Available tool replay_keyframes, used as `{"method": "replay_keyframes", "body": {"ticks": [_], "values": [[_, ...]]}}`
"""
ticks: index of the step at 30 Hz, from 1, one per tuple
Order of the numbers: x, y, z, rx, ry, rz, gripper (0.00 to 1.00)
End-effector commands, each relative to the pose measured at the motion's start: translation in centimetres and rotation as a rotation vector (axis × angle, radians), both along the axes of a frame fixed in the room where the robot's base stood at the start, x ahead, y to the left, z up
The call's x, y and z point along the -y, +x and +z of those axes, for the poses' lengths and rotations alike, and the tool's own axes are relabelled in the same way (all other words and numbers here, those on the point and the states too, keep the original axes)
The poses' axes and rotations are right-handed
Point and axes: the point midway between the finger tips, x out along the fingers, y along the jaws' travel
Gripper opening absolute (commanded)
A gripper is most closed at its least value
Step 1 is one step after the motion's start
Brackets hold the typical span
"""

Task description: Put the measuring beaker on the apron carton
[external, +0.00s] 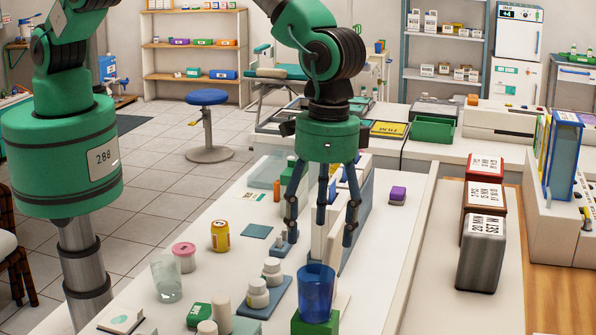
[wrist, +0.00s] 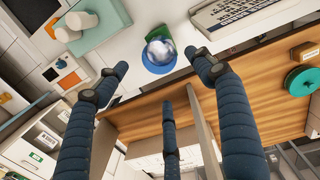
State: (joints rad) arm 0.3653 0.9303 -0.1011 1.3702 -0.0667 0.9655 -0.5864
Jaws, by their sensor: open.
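A clear, open-topped vessel (external: 166,280) that looks like the measuring beaker stands upright on the white counter at the left. A translucent blue cup (external: 316,295) stands upright on a green box (external: 322,322) at the front; the wrist view shows the cup (wrist: 160,68) from above, beyond my fingers, with a green corner (wrist: 158,34) beside it. I cannot tell which box is the apron carton; no label reading so is legible. My gripper (external: 322,225) points down with fingers spread, open and empty, above the counter behind the blue cup and right of the clear vessel.
A yellow jar (external: 220,236), a pink-lidded pot (external: 184,257) and white bottles (external: 258,292) crowd the counter's left and front. A tall white-blue box (external: 352,215) stands close behind my fingers. Three labelled canisters (external: 482,245) stand at the right.

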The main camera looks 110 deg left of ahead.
Motion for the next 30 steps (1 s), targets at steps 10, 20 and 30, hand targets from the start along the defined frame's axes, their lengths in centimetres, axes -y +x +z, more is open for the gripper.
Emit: {"method": "replay_keyframes", "body": {"ticks": [10,20,30], "values": [[-0.6,-0.1,1.6,0.01,-0.003,-0.002,0.68],[-4.4,-1.8,9.6,0.059,-0.015,-0.024,0.68],[-9.7,-5.9,19.0,0.123,-0.022,-0.056,0.68]]}}
